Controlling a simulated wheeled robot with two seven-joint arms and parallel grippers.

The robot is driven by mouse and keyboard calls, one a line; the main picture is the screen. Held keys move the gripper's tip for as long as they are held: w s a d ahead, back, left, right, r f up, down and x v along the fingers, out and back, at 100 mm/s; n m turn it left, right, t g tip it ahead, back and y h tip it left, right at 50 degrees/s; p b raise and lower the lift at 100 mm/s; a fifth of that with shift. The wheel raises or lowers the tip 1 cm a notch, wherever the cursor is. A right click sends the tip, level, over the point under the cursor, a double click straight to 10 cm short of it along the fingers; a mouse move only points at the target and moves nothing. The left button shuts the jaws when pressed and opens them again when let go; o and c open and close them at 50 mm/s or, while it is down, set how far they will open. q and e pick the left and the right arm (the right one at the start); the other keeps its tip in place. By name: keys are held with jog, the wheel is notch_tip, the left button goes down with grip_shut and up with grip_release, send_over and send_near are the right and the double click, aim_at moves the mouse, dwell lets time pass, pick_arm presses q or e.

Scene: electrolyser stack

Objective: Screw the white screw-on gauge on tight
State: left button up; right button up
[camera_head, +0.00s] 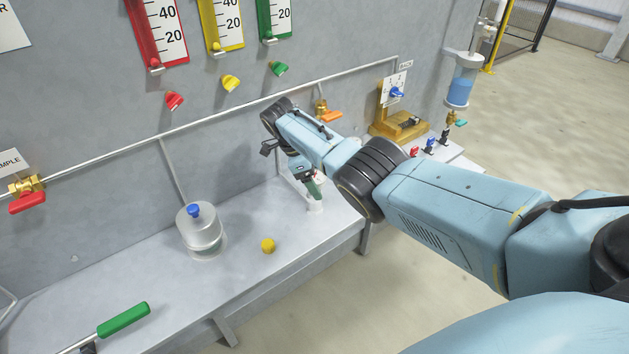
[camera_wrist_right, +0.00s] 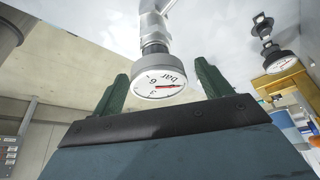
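The white gauge (camera_wrist_right: 160,83) shows in the wrist view, with a round white face, a red needle and the word "bar". It sits on a metal fitting (camera_wrist_right: 154,30) that runs up out of the picture. My right gripper (camera_wrist_right: 162,84) has its two green fingers on either side of the gauge, with narrow gaps showing. In the head view the right gripper (camera_head: 312,188) points down over the bench's right part, above a small white piece (camera_head: 315,206). How the gauge sits on its thread cannot be told. My left gripper is not in view.
The bench (camera_head: 150,265) carries a clear jar with a blue knob (camera_head: 202,230), a yellow knob (camera_head: 268,245) and a green-handled tool (camera_head: 124,320). A second gauge (camera_wrist_right: 281,62) shows at the wrist view's right.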

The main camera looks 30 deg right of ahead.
jog(key=shift+f, duration=0.1)
jog(key=b+v, duration=0.1)
jog(key=v, duration=1.2)
jog(key=shift+r, duration=0.25)
jog(key=shift+f, duration=0.1)
